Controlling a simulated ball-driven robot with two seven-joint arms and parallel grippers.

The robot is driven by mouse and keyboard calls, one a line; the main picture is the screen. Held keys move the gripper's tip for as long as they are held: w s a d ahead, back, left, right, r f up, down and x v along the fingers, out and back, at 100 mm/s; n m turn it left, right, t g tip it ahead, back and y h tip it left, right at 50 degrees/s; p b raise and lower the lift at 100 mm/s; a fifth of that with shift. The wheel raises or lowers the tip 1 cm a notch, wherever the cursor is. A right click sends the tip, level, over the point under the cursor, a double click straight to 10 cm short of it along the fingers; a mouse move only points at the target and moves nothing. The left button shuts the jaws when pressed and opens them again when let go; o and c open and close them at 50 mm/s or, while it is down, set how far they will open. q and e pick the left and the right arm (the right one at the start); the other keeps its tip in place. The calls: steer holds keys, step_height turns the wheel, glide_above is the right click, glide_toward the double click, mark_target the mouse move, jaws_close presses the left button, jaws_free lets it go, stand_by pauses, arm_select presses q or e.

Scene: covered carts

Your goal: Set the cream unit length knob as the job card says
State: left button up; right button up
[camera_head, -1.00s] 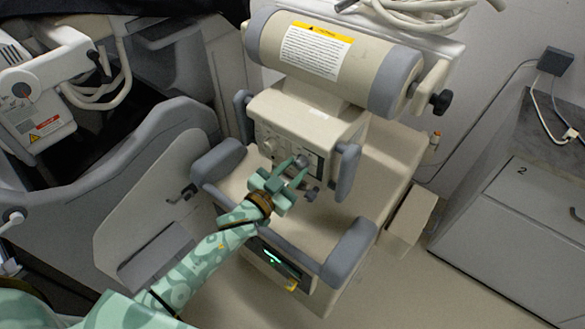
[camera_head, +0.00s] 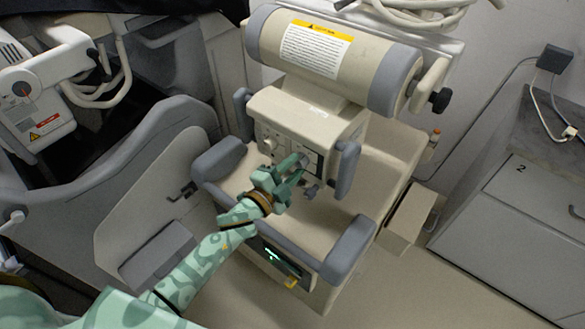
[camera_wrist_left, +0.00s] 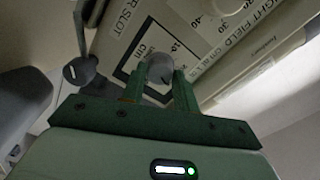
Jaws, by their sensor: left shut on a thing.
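The cream unit (camera_head: 297,121) stands in the middle of the head view, with small knobs and printed panels on its front face. My left gripper (camera_head: 299,166) reaches its right-hand panel, with its fingers at a small grey knob. In the left wrist view the gripper (camera_wrist_left: 161,76) is shut on this round grey knob (camera_wrist_left: 158,66), one finger on each side. The knob's pointer and exact setting cannot be read. I cannot identify the job card. My right gripper is out of view.
A dark lever knob (camera_wrist_left: 78,71) sticks out left of my fingers; another pale knob (camera_wrist_left: 228,4) sits above. Grey padded bars (camera_head: 349,249) flank the unit. A roller with a caution label (camera_head: 315,50) is above. A grey cabinet (camera_head: 520,235) stands right.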

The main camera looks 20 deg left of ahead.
arm_select(q)
steer(key=shift+m, duration=0.9)
steer(key=o, duration=1)
steer(key=v, duration=1.6)
steer(key=shift+s+p, duration=0.2)
steer(key=shift+p, duration=0.1)
